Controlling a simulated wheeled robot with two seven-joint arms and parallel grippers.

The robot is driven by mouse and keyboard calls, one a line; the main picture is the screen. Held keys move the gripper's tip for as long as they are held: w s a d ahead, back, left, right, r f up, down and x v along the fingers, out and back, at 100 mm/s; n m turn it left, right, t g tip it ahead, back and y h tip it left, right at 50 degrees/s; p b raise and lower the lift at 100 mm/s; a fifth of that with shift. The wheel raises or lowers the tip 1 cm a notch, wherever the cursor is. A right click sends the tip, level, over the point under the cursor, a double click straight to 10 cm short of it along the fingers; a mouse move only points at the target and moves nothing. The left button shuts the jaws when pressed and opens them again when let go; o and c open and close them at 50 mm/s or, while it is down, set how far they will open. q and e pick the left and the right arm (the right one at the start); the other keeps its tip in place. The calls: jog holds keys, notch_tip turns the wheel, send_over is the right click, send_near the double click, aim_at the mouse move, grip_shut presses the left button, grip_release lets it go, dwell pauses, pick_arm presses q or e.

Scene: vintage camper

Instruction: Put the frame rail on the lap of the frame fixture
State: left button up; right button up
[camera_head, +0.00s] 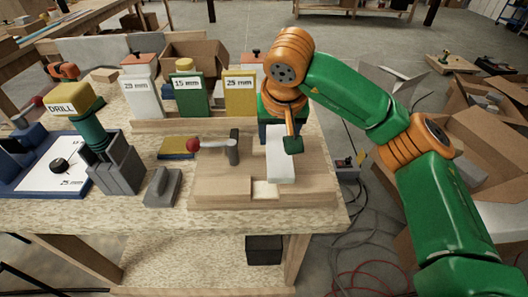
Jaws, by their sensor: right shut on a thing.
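The frame rail (281,168), a pale whitish bar, is held by my right gripper (283,142) over the right part of the frame fixture. The gripper is shut on the rail's upper part, with a green fingertip showing on its right side. The frame fixture (218,185) is a light wooden board with a red-knobbed toggle clamp (213,147) at its left. A paler recess (264,189), which looks like the lap, lies near the front edge, just left of the rail's lower end. I cannot tell whether the rail touches the fixture. My left gripper is not in view.
Labelled 25 mm and 15 mm blocks (187,92) stand behind on a wooden rack. Cardboard boxes (457,140) lie on the floor at right.

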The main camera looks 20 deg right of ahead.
jog(key=w+a+f, duration=0.1)
jog(key=w+a+f+p, duration=0.1)
jog(key=f, duration=0.1)
jog(key=shift+a+f, duration=0.2)
jog(key=x, duration=0.3)
jog(key=shift+s+f, duration=0.15)
jog(key=shift+s, duration=0.2)
jog(key=shift+f, duration=0.25)
jog(key=shift+a+f, duration=0.1)
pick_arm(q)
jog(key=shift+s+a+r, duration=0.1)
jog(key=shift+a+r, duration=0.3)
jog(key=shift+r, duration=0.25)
pick_arm(e)
jog(key=o, duration=1.5)
jog(key=shift+c, duration=0.2)
jog(key=shift+r, duration=0.35)
pick_arm(q)
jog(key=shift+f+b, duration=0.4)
jog(key=shift+b, duration=0.05)
pick_arm(e)
jog(key=v, duration=1.1)
jog(key=shift+s+r, duration=0.25)
jog(key=shift+r, duration=0.05)
